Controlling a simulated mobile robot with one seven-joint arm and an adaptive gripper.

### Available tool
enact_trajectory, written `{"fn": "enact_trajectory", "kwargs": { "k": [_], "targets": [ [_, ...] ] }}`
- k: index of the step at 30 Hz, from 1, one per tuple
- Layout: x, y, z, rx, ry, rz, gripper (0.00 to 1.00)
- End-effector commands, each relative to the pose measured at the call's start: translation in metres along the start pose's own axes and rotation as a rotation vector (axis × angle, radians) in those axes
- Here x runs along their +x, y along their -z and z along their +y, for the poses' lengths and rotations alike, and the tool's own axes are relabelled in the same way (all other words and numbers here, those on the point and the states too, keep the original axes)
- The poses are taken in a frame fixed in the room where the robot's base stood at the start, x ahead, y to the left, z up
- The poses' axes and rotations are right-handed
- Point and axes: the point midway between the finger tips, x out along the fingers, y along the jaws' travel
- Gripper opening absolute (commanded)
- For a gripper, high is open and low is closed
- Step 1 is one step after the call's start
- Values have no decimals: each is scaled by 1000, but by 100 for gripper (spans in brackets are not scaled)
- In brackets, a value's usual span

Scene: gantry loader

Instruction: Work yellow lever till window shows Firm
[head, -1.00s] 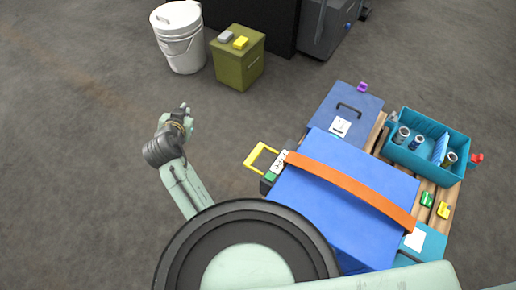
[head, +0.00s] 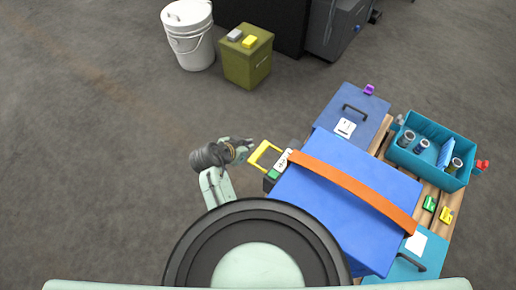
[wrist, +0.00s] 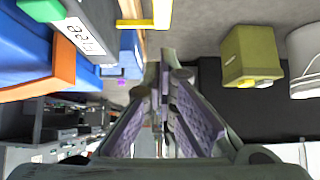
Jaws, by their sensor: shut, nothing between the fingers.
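The yellow lever (head: 262,156) is a looped handle at the left side of the big blue case (head: 345,205), by its orange strap. In the wrist view, part of the yellow lever (wrist: 143,23) shows at the top, just left of the fingertips. A white window with dark marks (head: 282,161) sits between lever and case; it also shows in the wrist view (wrist: 82,37), sideways, and I cannot read its word. My gripper (head: 247,144) is shut and empty, just left of the lever; in the wrist view its fingers (wrist: 164,66) meet. I cannot tell whether they touch the lever.
A green tab (head: 272,174) is beside the window. The orange strap (head: 350,183) crosses the case. Behind are a smaller blue case (head: 358,107) and a teal bin (head: 405,160) of cans. An olive box (head: 246,68) and white bucket (head: 190,45) stand farther back. The left floor is clear.

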Motion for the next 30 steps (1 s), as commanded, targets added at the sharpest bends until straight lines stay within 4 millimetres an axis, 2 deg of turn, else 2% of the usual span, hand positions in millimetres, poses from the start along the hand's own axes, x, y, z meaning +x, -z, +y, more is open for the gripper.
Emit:
{"fn": "enact_trajectory", "kwargs": {
  "k": [13, 16, 21, 30],
  "targets": [
    [90, -1, 0, 0, -2, -2, 0],
    [100, -15, 0, -2, 0, -3, 0],
    [111, -25, 0, -1, 1, -1, 0],
    [114, -28, 0, 0, 1, 0, 0]
  ]
}}
